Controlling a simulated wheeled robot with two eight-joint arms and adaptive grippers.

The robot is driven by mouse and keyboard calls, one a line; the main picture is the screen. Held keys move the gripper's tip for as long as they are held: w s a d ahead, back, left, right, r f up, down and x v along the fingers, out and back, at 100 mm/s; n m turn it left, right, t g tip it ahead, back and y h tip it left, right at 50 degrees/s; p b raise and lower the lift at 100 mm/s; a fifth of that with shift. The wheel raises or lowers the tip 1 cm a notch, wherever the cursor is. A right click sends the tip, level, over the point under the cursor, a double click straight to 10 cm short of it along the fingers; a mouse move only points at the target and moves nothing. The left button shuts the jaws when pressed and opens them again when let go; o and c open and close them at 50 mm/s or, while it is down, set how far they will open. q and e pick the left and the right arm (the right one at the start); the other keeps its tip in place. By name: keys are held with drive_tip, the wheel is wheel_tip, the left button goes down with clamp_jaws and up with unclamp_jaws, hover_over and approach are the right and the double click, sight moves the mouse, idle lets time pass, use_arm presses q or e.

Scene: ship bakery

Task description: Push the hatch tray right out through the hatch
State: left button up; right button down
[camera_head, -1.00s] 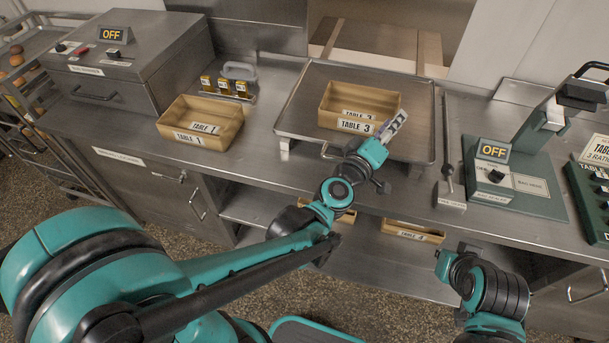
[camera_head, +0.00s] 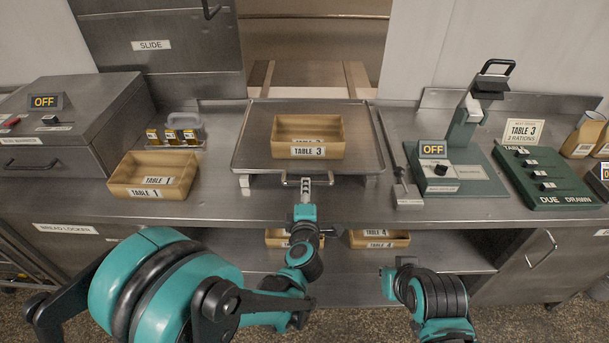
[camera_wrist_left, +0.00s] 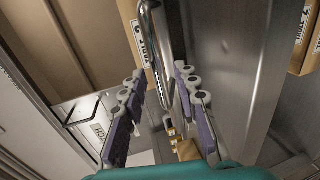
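The hatch tray (camera_head: 250,160) is a flat metal tray on the counter in front of the open hatch (camera_head: 315,40). It carries a tan box marked TABLE 3 (camera_head: 309,152) and has a bar handle (camera_head: 297,181) at its front, also seen in the left wrist view (camera_wrist_left: 157,55). My left gripper (camera_head: 305,184) is at this handle. In the left wrist view its fingers (camera_wrist_left: 158,92) are apart, with the bar between or just beyond their tips; contact cannot be told. My right arm is folded at the lower right, its fingers unseen.
Two rails (camera_head: 356,78) lie in the hatch opening behind the tray. A TABLE 1 box (camera_head: 152,181) stands left of the tray, near a bread locker (camera_head: 70,130). A long-handled tool (camera_head: 405,190) and a green sealer (camera_head: 460,170) stand right. More boxes (camera_head: 378,239) lie on the shelf below.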

use_arm(q)
drive_tip(key=shift+w, duration=0.25)
drive_tip(key=b+x, duration=0.1)
drive_tip(key=x, duration=0.4)
drive_tip(key=shift+w+f+b, duration=0.15)
drive_tip(key=shift+w+b, duration=0.1)
drive_tip(key=shift+b, duration=0.15)
drive_tip(key=shift+x, duration=0.8)
clamp_jaws()
